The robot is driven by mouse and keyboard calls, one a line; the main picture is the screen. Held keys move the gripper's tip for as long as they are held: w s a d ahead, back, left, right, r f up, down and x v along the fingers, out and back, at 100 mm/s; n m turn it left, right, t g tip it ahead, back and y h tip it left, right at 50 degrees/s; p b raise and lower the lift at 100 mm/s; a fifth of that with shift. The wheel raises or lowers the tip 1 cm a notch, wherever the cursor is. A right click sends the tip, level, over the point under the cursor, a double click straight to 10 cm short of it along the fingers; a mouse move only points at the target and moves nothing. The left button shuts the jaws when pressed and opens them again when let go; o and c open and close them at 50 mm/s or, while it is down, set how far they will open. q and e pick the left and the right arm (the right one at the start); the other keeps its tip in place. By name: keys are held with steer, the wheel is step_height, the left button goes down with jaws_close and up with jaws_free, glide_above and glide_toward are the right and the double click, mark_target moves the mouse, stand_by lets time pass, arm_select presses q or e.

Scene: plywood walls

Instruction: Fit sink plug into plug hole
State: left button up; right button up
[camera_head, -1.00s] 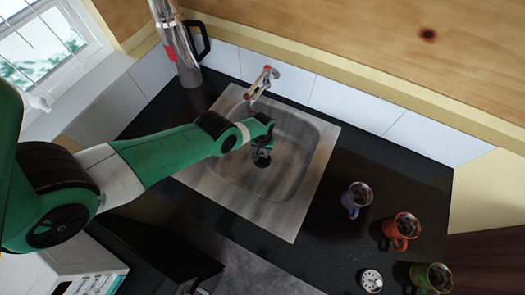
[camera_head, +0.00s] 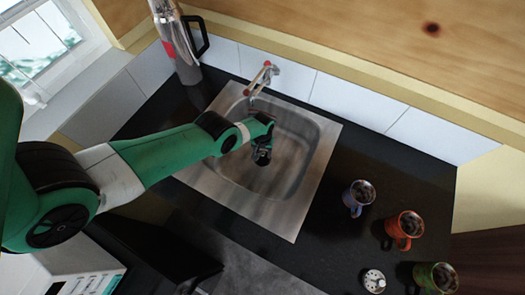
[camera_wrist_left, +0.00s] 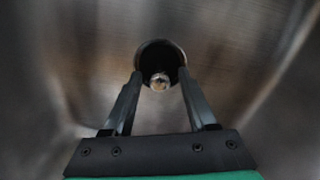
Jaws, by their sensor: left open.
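The steel sink (camera_head: 300,190) is set in the black counter. My left gripper (camera_head: 262,158) is down inside the basin, over the dark plug hole. In the left wrist view my left gripper (camera_wrist_left: 159,78) has its two fingers apart, one on each side of the round plug hole (camera_wrist_left: 160,50). A small shiny round metal piece (camera_wrist_left: 159,82) shows between the fingertips at the hole's near edge. It may be the knob of the sink plug; I cannot tell how it sits. My right gripper is not in view.
A blue mug (camera_head: 358,197), an orange mug (camera_head: 404,229) and a green mug (camera_head: 436,277) stand right of the sink. A round pale metal item (camera_head: 374,281) is near them. The tap (camera_head: 262,77) is behind the basin; a steel flask (camera_head: 178,45) stands at the back left.

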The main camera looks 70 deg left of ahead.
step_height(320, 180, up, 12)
steer(key=p, duration=1.1)
steer(key=shift+p, duration=0.4)
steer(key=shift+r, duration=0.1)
